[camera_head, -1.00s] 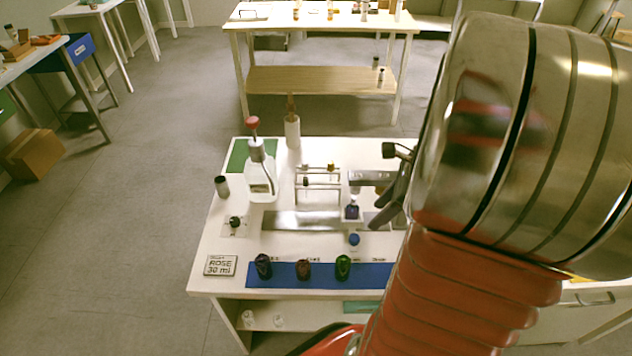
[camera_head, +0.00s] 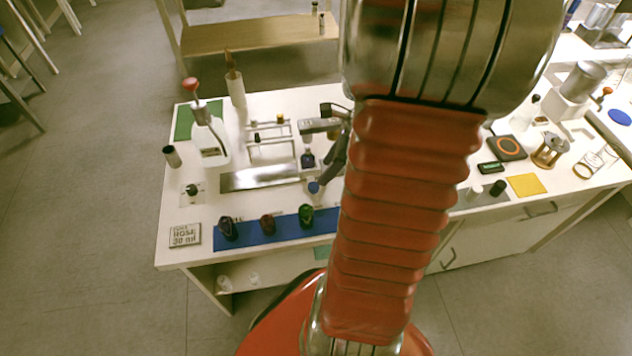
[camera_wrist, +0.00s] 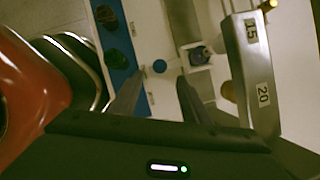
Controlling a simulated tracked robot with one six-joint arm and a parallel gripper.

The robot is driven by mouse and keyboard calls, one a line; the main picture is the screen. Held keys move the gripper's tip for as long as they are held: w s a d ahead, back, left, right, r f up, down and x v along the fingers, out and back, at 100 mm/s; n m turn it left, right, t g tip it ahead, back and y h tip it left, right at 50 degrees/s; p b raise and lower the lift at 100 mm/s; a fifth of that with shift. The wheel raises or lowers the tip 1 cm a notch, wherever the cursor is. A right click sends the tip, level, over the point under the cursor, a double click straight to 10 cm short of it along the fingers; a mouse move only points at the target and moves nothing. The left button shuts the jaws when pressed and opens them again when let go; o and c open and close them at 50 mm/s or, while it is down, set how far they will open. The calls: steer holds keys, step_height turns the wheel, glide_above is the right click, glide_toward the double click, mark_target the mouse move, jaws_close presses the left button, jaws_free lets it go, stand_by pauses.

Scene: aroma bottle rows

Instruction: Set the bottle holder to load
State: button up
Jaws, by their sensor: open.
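A small dark blue bottle (camera_head: 308,158) stands in a pale holder below a grey bar (camera_head: 318,126) on the white table. In the wrist view the bottle (camera_wrist: 199,54) sits in its pale square holder (camera_wrist: 192,66), beside the grey bar (camera_wrist: 248,70) marked 15 and 20. A blue round knob or cap (camera_head: 314,188) is in front of the holder; it also shows in the wrist view (camera_wrist: 159,66). My gripper (camera_wrist: 158,98) is open and empty, its fingertips apart and short of the blue knob. In the head view my arm partly hides the gripper.
Three dark bottles, one green (camera_head: 306,215), stand on a blue strip (camera_head: 265,233) at the table's front. A red-topped dispenser (camera_head: 207,135) and a small rack (camera_head: 269,138) stand behind. Scales (camera_head: 507,148) are at the right.

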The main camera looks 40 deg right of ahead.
mark_target(314, 185)
steer(key=x, duration=0.8)
steer(key=shift+w+f, duration=0.1)
steer(key=shift+f, duration=0.1)
steer(key=shift+c, duration=0.4)
jaws_close()
